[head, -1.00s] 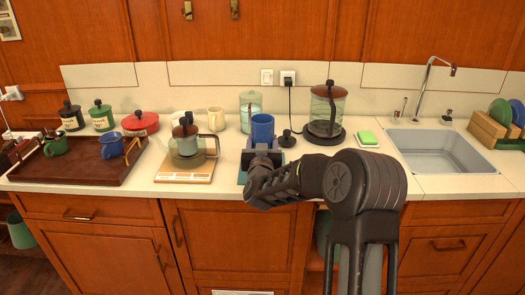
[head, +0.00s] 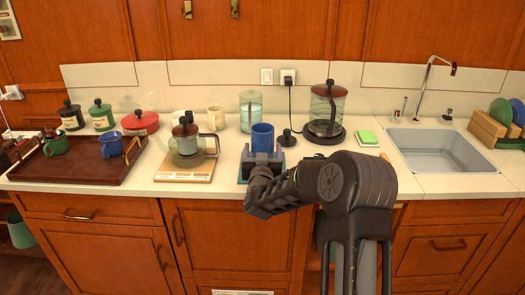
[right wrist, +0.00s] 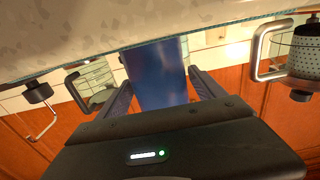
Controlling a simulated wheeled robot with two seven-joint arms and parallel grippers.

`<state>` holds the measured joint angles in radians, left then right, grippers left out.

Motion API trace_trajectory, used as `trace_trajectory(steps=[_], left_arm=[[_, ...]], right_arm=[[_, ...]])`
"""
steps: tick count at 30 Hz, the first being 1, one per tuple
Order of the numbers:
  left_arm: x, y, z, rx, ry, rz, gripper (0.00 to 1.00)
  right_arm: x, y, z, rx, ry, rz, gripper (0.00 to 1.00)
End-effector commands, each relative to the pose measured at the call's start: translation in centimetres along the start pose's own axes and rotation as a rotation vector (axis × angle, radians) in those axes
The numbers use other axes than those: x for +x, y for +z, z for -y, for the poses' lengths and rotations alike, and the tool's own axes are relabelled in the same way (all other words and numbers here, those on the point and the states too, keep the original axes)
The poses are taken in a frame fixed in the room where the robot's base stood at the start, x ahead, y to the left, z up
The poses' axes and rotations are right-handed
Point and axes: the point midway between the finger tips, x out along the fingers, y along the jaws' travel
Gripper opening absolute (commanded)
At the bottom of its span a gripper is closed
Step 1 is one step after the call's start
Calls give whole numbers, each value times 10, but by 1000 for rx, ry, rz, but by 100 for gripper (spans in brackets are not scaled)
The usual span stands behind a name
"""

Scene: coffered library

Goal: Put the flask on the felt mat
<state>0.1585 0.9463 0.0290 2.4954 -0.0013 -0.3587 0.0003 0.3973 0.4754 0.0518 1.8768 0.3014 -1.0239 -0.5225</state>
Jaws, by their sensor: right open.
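The flask, a plain blue cylinder (head: 262,136), stands upright on the teal felt mat (head: 242,173) near the counter's front edge. My right gripper (head: 263,160) is at the flask's near side, open, with a finger on each side of it. In the right wrist view the flask (right wrist: 158,75) rises between the two spread fingers (right wrist: 160,92), with gaps beside it. The mat's thin teal edge (right wrist: 230,24) shows there near the flask's base. The gripper hides part of the flask and mat in the head view. My left gripper is not in view.
A glass pot on a wooden board (head: 187,150) stands to the left. A black knobbed object (head: 287,138) is close behind the flask on the right. A glass jar (head: 250,108), a coffee maker (head: 326,113) and a green sponge (head: 368,136) stand nearby. The sink (head: 440,150) is right.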

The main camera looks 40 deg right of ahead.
Motion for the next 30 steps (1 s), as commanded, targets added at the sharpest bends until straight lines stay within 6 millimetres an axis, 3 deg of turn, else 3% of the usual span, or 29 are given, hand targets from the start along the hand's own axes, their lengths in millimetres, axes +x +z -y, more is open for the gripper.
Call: trace_trajectory(steps=[8,11,24,30], left_arm=[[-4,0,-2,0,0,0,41],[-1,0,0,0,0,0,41],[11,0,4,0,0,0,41],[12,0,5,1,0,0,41]], right_arm=[[0,-4,0,0,0,0,78],[-9,-2,0,0,-1,-1,78],[-93,-2,0,0,-1,0,78],[-117,-2,0,0,0,-1,78]])
